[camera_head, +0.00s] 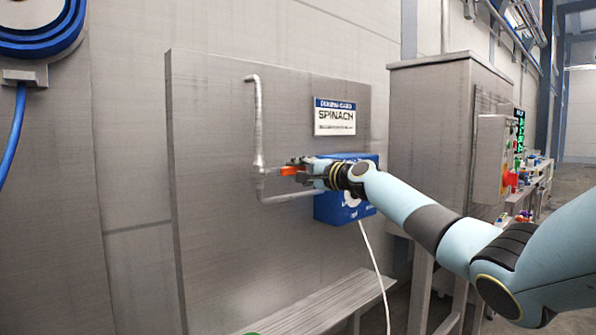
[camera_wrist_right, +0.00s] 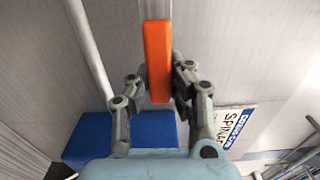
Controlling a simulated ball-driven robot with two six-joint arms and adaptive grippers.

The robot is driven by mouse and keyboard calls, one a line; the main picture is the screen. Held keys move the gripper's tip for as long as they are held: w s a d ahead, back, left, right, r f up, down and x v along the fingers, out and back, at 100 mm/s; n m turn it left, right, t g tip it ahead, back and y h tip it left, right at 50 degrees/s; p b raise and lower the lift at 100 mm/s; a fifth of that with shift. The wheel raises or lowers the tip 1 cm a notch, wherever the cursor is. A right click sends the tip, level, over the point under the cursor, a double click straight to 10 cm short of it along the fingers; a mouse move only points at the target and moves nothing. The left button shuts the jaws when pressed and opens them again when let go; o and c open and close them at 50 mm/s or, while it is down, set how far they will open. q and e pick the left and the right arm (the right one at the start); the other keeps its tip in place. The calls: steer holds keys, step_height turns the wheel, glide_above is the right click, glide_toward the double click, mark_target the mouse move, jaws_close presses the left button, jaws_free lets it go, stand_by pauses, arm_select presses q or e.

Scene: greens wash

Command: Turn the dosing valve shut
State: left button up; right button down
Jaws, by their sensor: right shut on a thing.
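The dosing valve's orange lever (camera_head: 288,171) sticks out sideways from the grey pipe (camera_head: 258,125) on the metal panel. My right gripper (camera_head: 303,171) reaches in from the right and is shut on the lever's outer end. In the right wrist view the orange lever (camera_wrist_right: 157,45) lies lengthwise, with its near end between the two fingers of the right gripper (camera_wrist_right: 158,85). The valve body behind the lever is mostly hidden. My left gripper is not in view.
A blue box (camera_head: 340,208) with a white cable sits on the panel (camera_head: 215,230) just behind my right gripper. A SPINACH sign (camera_head: 335,116) is above. A slatted metal shelf (camera_head: 310,308) is below. A steel cabinet (camera_head: 430,140) stands to the right.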

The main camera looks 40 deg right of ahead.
steer(key=shift+f, duration=0.15)
steer(key=c, duration=1.2)
jaws_free()
steer(key=shift+d, duration=0.1)
steer(key=shift+o, duration=0.2)
steer(key=s, duration=1.2)
steer(key=shift+d, duration=0.4)
